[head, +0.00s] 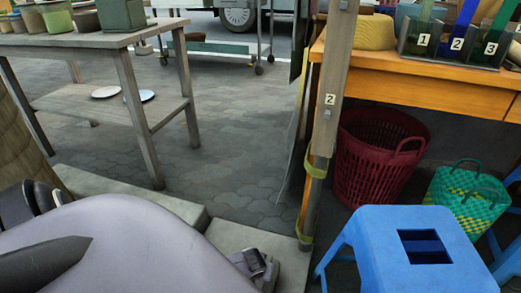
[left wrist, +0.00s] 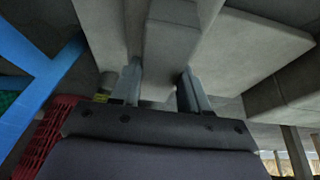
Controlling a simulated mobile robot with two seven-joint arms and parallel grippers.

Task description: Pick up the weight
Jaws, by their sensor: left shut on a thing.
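The weight (left wrist: 172,40) is a grey, concrete-like block with a narrow bar-shaped part, seen close up in the left wrist view. My left gripper (left wrist: 162,88) has one finger on each side of this grey part and is shut on it. In the head view, a pale grey concrete block (head: 235,238) lies low by the foot of the wooden post. My own large grey arm link covers the lower left there and hides most of the hold. I cannot tell whether the weight is off the ground. My right gripper is not in view.
A blue stool (head: 375,235) stands at the lower right, near a red basket (head: 350,170) and a green-yellow basket (head: 470,190). The numbered post (head: 328,110) rises by the orange table (head: 430,90). A grey table (head: 130,75) stands left. Paving between is clear.

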